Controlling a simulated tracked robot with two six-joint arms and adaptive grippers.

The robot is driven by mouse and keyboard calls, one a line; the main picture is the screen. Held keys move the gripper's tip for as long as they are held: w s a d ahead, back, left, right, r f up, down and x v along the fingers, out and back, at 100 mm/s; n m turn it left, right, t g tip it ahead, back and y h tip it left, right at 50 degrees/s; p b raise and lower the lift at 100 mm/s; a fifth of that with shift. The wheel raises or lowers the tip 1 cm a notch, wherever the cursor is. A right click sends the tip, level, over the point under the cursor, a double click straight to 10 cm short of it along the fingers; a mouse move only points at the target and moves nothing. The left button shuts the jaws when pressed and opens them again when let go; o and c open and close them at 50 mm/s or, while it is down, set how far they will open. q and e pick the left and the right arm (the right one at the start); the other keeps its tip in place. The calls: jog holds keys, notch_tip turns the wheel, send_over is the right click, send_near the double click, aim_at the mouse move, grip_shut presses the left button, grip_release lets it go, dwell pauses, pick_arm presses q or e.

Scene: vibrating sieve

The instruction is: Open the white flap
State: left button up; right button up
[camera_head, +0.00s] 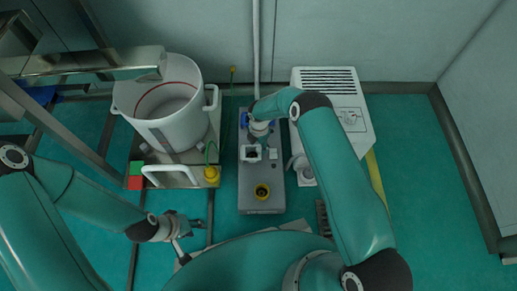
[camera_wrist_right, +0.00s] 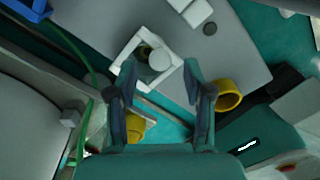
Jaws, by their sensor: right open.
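A white square piece with an open middle, likely the white flap (camera_head: 250,153), sits on the grey box in the middle of the head view. In the right wrist view the white square piece (camera_wrist_right: 170,78) frames a dark opening with a pale round part inside. My right gripper (camera_head: 259,130) is above the box, just behind the white piece in the head view. In the right wrist view my right gripper (camera_wrist_right: 163,92) is open and empty, its fingers apart near the white piece. My left gripper (camera_head: 192,232) is low at the left, away from the box; its fingers are too small to read.
The grey box (camera_head: 260,203) carries a yellow ring (camera_head: 262,191). A large white pot (camera_head: 180,132) with handles stands to the left. A white vented unit (camera_head: 350,135) stands to the right, close to my right arm. Green floor lies clear at far right.

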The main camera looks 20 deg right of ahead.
jog(key=shift+f, duration=1.15)
grip_shut()
jog(key=shift+a, duration=0.2)
jog(key=shift+d+b, duration=0.15)
jog(key=shift+b, duration=0.15)
